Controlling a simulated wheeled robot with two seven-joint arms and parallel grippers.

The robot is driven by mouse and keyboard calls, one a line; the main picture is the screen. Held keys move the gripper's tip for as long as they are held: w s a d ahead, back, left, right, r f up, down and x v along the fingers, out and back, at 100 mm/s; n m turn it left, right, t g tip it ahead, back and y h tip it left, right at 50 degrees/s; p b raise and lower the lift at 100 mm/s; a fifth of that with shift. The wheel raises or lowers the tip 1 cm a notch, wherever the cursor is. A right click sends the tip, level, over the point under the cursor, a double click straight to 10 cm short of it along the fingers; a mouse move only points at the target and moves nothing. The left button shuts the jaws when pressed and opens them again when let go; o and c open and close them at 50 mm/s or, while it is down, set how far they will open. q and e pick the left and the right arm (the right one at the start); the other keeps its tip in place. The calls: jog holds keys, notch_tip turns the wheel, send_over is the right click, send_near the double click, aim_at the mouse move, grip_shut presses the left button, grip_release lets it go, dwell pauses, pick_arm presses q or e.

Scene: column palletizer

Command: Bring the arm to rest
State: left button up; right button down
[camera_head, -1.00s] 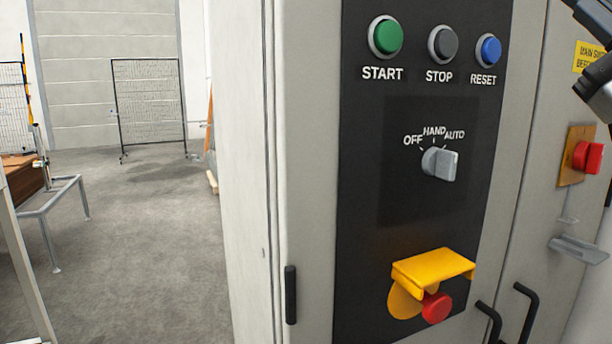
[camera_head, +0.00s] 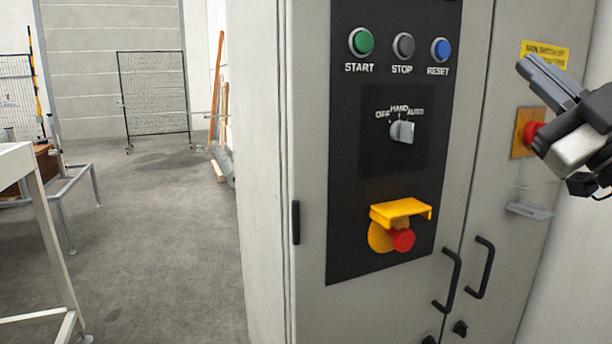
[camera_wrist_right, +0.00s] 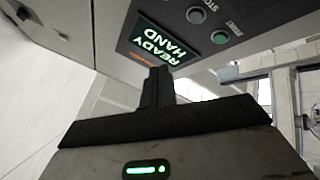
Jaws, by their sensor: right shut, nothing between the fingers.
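My right gripper (camera_head: 528,68) is at the right edge of the head view, shut and empty, its fingers pointing up and left. It appears in front of the cabinet's right door, overlapping the red main switch (camera_head: 533,131); I cannot tell the gap between them. In the right wrist view my shut fingers (camera_wrist_right: 158,76) stand before a lit display (camera_wrist_right: 160,42) reading READY and HAND in green. My left gripper is not in view.
The grey cabinet (camera_head: 262,200) carries a black panel with green START (camera_head: 361,42), grey STOP (camera_head: 403,45) and blue RESET (camera_head: 440,49) buttons, a selector knob (camera_head: 403,131) and a red button (camera_head: 403,240) under a yellow guard. Door handles (camera_head: 482,268) stick out.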

jog(key=w+a+f+m+g+h, duration=0.2)
jog(key=f+m+h, duration=0.2)
jog(key=f, duration=1.3)
jog(key=w+a+f+m+g+h, duration=0.1)
jog(key=a+f+m+g+h, duration=0.3)
jog(key=f, duration=1.4)
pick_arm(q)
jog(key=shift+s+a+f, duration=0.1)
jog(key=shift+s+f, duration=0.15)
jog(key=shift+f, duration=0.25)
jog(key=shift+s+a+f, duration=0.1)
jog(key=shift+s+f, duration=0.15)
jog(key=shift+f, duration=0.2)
pick_arm(e)
jog(key=s+a+f+m+g, duration=0.2)
jog(key=s+a+f+g, duration=0.1)
jog(key=s+f, duration=0.6)
jog(key=s+a+f+m+g, duration=0.2)
jog(key=s+f, duration=0.8)
jog(key=f, duration=0.7)
jog(key=shift+s+a+m+g, duration=0.2)
jog(key=shift+a+m+g, duration=0.1)
jog(key=shift+a+g, duration=0.35)
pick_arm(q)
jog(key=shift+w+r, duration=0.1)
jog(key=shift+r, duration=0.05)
pick_arm(e)
jog(key=shift+h, duration=0.3)
